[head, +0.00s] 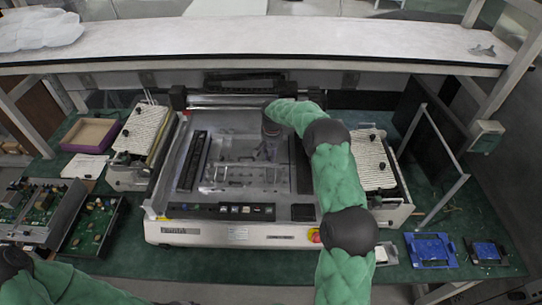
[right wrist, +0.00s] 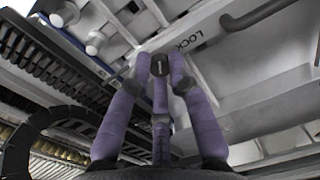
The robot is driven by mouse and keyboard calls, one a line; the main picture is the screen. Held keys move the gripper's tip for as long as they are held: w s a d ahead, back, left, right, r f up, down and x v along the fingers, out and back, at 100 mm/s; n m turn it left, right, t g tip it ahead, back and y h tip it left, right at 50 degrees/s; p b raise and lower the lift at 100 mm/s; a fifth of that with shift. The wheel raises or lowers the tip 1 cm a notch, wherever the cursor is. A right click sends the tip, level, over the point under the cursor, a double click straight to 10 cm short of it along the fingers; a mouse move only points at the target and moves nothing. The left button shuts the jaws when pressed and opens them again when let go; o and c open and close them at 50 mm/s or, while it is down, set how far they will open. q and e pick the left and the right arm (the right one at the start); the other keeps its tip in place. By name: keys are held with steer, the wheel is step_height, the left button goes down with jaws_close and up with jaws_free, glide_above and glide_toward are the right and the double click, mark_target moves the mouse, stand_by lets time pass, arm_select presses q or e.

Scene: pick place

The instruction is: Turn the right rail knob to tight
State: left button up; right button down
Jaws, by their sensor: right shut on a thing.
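My right arm reaches over the machine (head: 235,232) from the lower right. I cannot tell the knob's angle. In the head view the knob is hidden. My left arm shows only at the bottom left, its gripper out of view.
A long shelf (head: 250,38) crosses above the machine's back. Slatted feeder units stand left (head: 140,128) and right (head: 370,165). A metal frame (head: 445,185) rises at the right.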

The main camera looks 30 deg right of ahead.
steer(key=c, duration=1.1)
jaws_free()
steer(key=shift+c, duration=0.2)
steer(key=shift+r, duration=0.1)
step_height(320, 180, up, 12)
steer(key=shift+s+d, duration=0.1)
steer(key=shift+s, duration=0.05)
